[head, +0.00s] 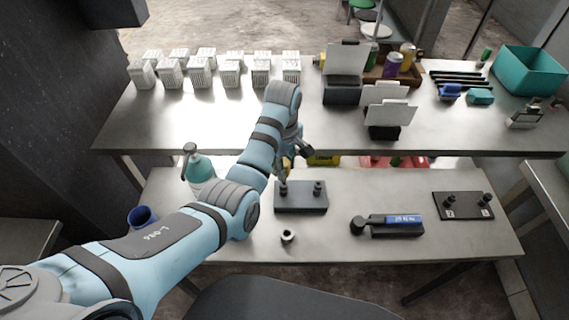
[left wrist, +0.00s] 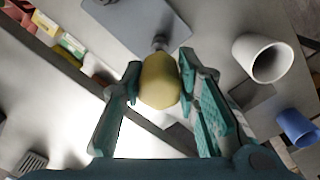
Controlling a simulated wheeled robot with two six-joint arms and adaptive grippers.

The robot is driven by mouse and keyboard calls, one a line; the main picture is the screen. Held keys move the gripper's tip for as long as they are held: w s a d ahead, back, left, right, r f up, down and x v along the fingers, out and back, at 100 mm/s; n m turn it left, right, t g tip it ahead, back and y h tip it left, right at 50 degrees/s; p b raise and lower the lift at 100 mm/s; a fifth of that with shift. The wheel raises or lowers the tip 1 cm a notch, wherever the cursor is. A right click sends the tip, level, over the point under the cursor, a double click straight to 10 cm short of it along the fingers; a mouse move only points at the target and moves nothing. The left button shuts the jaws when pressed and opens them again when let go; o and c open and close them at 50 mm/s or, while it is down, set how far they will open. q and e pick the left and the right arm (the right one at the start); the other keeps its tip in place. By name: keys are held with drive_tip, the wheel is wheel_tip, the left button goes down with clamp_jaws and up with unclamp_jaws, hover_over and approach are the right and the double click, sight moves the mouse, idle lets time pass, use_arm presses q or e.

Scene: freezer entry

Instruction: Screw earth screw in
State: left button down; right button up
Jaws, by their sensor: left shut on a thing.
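My left gripper (head: 291,162) reaches over the lower bench, just behind a dark grey block (head: 301,203) with two dark knobs on top. In the left wrist view my left gripper (left wrist: 160,82) is shut on a rounded yellow handle (left wrist: 159,82). A short grey tip (left wrist: 160,43) sticks out of the handle toward a grey plate (left wrist: 135,22). I cannot tell whether the tip touches it. No earth screw can be made out clearly. A small metal ring-like piece (head: 288,237) stands in front of the block. My right gripper is out of view.
A blue-labelled tool (head: 395,220) lies in a dark holder, and a black plate (head: 463,206) with two knobs lies farther right. The upper shelf edge (head: 400,147) runs close behind the gripper.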

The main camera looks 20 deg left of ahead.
use_arm(q)
drive_tip(key=shift+f, duration=0.95)
idle(0.3)
drive_tip(key=shift+m, duration=1.2)
drive_tip(key=m, duration=0.5)
drive_tip(key=shift+a+f, duration=0.1)
drive_tip(key=shift+f, duration=0.05)
drive_tip(key=m, duration=0.8)
drive_tip(key=shift+a+m, duration=0.1)
drive_tip(key=shift+m, duration=0.2)
drive_tip(key=m, duration=0.5)
drive_tip(key=shift+m, duration=0.4)
